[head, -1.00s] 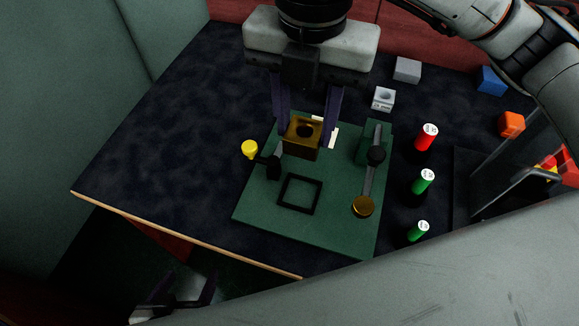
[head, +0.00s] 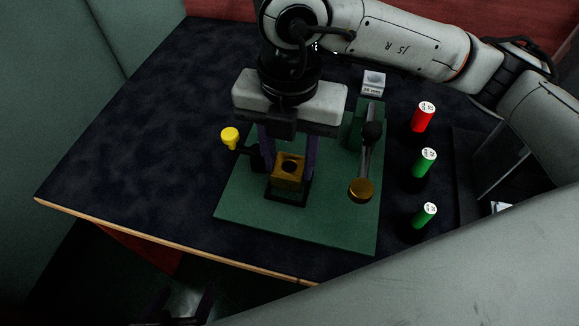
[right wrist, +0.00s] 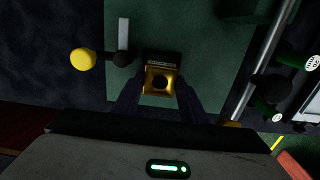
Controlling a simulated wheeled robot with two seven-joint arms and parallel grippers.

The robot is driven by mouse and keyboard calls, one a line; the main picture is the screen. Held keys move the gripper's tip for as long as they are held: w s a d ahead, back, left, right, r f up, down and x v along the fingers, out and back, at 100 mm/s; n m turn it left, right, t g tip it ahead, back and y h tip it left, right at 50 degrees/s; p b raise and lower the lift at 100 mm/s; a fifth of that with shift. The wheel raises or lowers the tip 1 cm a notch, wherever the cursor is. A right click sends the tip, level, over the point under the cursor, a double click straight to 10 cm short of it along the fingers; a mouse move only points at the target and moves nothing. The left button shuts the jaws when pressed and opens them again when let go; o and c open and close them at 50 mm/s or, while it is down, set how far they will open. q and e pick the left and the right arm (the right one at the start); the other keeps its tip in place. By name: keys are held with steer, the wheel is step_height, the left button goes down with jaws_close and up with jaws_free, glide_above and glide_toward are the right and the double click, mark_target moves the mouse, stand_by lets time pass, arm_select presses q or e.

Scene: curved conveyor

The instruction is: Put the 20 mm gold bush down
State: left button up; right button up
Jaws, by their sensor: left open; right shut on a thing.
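The gold bush (head: 289,170) is a square block with a round hole in its top. My right gripper (head: 289,178) is shut on it, one finger on each side. The bush is over the black square frame (head: 290,203) on the green plate (head: 255,213); I cannot tell whether it touches the plate. In the right wrist view the bush (right wrist: 160,82) sits between the fingers, with a dark edge of the frame (right wrist: 163,57) beyond it. My left gripper (head: 190,304) is open and empty, low at the lower left, off the table and partly cut off.
A yellow-knobbed clamp (head: 230,137) stands close left of the bush. A lever with a black knob (head: 372,132) and gold disc (head: 361,190) is to the right. A grey holed block (head: 374,82), a red cylinder (head: 423,117) and green cylinders (head: 424,163) stand further right. The table's left is clear.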

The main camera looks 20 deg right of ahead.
steer(key=shift+f, duration=1.35)
steer(key=shift+f+b, duration=0.15)
steer(key=shift+b, duration=0.15)
steer(key=o, duration=1.3)
steer(key=shift+r+p, duration=0.3)
steer(key=shift+r, duration=0.2)
step_height(320, 180, up, 11)
steer(key=p, duration=0.1)
steer(key=shift+r, duration=0.2)
